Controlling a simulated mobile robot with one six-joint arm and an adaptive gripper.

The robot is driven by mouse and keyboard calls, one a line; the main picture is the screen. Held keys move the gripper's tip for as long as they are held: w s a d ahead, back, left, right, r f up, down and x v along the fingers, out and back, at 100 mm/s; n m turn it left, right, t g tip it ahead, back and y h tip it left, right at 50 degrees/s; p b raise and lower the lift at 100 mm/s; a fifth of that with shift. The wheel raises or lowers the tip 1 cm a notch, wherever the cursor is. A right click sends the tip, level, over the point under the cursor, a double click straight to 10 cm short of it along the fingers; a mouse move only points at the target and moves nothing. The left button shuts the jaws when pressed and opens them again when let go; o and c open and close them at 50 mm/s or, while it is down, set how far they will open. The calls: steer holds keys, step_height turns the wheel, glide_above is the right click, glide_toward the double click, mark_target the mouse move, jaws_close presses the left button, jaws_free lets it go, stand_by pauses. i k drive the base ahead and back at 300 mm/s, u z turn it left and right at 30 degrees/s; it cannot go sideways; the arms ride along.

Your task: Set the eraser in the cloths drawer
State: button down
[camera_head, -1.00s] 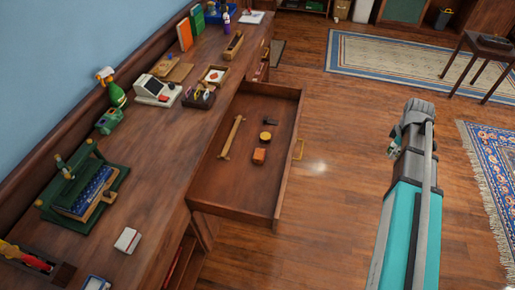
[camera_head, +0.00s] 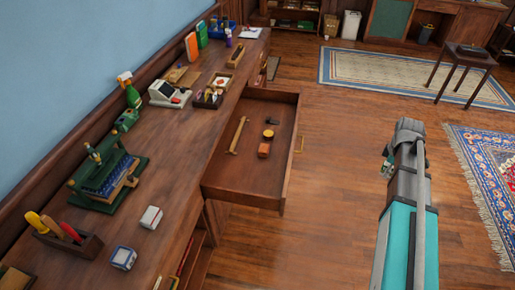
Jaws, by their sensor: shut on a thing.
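My arm rises at the right with a teal link and a grey joint on top; the gripper's fingers do not show, and neither does anything they hold. I cannot make out an eraser for certain. An open wooden drawer (camera_head: 228,180) sticks out from the desk over the floor. In it lie a long wooden stick (camera_head: 238,135), a small black item (camera_head: 272,122), a yellow round tin (camera_head: 268,134) and an orange block (camera_head: 264,150). I see no cloths in it and no label, so I cannot tell whether it is the cloths drawer.
The long desk (camera_head: 180,140) holds a green press (camera_head: 110,182), a white machine (camera_head: 167,95), a spray bottle (camera_head: 130,92), small boxes (camera_head: 151,217) and a tool holder (camera_head: 68,238). A small dark table (camera_head: 468,55) stands at back right. Floor right of the drawer is clear.

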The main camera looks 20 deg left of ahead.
mark_target(259, 192)
steer(key=k, duration=0.85)
steer(key=u, duration=0.7)
steer(key=i, duration=0.65)
steer(key=u, duration=0.05)
